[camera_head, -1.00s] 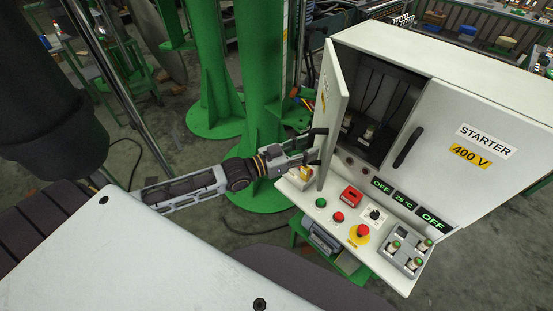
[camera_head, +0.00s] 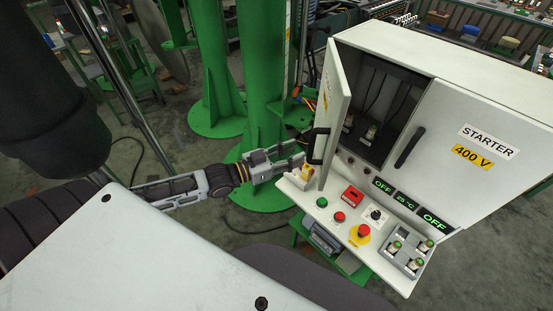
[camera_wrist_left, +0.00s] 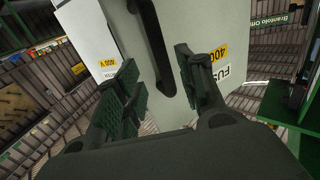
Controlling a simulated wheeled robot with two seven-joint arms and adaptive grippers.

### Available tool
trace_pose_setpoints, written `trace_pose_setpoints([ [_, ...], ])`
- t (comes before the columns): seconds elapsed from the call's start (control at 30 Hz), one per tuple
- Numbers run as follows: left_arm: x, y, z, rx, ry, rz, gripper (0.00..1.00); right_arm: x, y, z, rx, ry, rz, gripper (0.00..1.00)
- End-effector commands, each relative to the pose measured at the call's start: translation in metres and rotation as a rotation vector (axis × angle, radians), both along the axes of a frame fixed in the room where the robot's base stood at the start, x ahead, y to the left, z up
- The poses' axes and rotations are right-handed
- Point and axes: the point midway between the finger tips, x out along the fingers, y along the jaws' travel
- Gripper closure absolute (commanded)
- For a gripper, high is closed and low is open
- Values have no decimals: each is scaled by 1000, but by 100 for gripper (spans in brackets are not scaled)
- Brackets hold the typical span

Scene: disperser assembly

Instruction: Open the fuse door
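The fuse door (camera_head: 334,105) is the narrow white left door of the starter cabinet. It stands swung open, edge-on to the head camera, with dark cabinet interior showing beside it. Its black handle (camera_head: 318,146) is on the outer face; it also shows in the left wrist view (camera_wrist_left: 153,45). My left gripper (camera_head: 298,164) is just left of and below the handle, pointing at the door. In the left wrist view its fingers (camera_wrist_left: 160,85) are apart, with the handle ahead of the gap and no grip on it. My right gripper is not in view.
The right cabinet door (camera_head: 470,145), labelled STARTER 400 V, is shut. Below is a sloped panel (camera_head: 335,232) with buttons, displays and a red emergency stop (camera_head: 362,231). A green column (camera_head: 262,90) stands behind my left arm. Open floor lies left of the cabinet.

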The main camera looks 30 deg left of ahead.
Motion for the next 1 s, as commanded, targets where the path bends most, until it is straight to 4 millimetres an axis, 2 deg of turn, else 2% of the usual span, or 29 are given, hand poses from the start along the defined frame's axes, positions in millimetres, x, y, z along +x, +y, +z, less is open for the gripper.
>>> trace_pose_setpoints([
  [1.0, -36, 27, -1, 0, 2, 1, 61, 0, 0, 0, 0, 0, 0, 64],
])
